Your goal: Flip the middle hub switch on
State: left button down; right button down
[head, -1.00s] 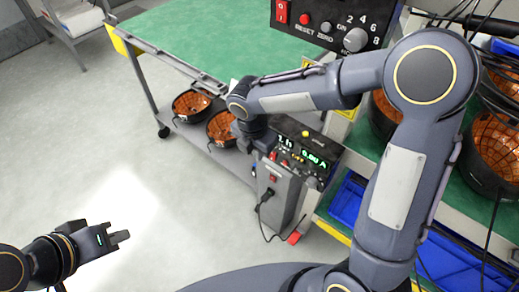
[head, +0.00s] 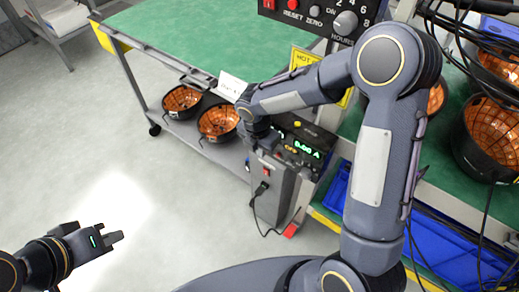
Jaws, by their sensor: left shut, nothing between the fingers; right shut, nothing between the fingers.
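A grey upright box (head: 272,200) stands at the end of the green-topped bench, with a small red switch (head: 265,171) and a black plug and cable on its front. I cannot tell whether this is the middle hub or how the switch is set. A black instrument (head: 298,152) with green digits sits at its top. My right gripper (head: 258,143) is at the left end of this instrument, pointing down; its fingertips are mostly hidden and contact cannot be told. My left gripper (head: 115,237) is shut and empty over the floor at the lower left.
A black control panel (head: 315,14) with a red switch and knob is at the top. Black bowls with orange insides (head: 217,122) sit on the lower shelf. Blue bins (head: 455,245), more bowls and hanging cables crowd the right. The floor at left is clear.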

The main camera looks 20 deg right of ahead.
jog(key=shift+w+d+f+p, duration=0.1)
jog(key=shift+w+d+p, duration=0.05)
jog(key=shift+d+p, duration=0.15)
jog(key=shift+r+p, duration=0.8)
jog(key=shift+p, duration=0.05)
jog(key=shift+a, duration=0.1)
